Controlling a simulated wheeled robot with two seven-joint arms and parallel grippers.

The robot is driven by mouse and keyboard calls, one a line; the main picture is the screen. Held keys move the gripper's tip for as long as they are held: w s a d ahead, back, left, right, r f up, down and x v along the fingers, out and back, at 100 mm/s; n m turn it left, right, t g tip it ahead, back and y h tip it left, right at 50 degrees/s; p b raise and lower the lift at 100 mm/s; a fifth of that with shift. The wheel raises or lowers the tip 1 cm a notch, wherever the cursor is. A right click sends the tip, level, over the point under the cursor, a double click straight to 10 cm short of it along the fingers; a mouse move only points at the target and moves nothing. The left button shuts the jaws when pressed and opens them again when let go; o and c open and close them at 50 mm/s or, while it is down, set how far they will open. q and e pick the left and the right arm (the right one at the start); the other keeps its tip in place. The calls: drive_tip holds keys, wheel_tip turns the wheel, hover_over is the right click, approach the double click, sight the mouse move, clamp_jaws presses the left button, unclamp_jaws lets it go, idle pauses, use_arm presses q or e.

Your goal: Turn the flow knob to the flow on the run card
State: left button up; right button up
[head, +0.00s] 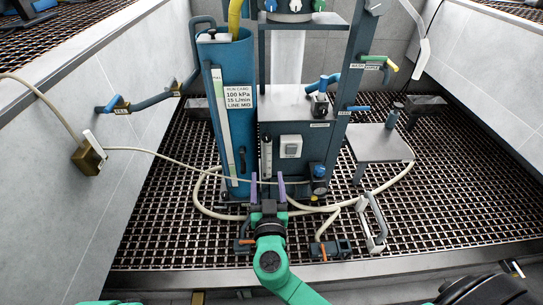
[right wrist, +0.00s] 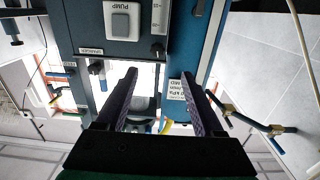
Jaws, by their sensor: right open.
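The run card (head: 239,98) is on the tall blue column and reads 100 kPa, 15 L/min, LINE MID. The clear flow meter tube (head: 267,152) stands on the front panel left of the pump switch. In the right wrist view, which is upside down, a small dark knob (right wrist: 158,48) sits at the end of the meter tube (right wrist: 160,17); I take it as the flow knob. My right gripper (head: 267,181) is open and empty in front of the panel's lower part. Its fingers (right wrist: 160,74) are apart and the knob lies beyond their tips, not between them. My left gripper is out of view.
The pump switch (head: 291,146) is right of the meter. A blue-topped regulator with a gauge (head: 318,187) stands close right of my right gripper. A pale hose (head: 205,205) loops around the base. A small grey table (head: 378,145) stands on the right. The grating (head: 170,225) is open at left.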

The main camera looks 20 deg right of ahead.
drive_tip(key=p, duration=0.1)
approach(267, 140)
drive_tip(key=x, duration=0.9)
drive_tip(key=shift+w, duration=0.15)
drive_tip(key=shift+s+a, duration=0.25)
drive_tip(key=shift+s, duration=0.15)
drive_tip(key=c, duration=1)
drive_tip(key=shift+d+r, duration=0.1)
clamp_jaws()
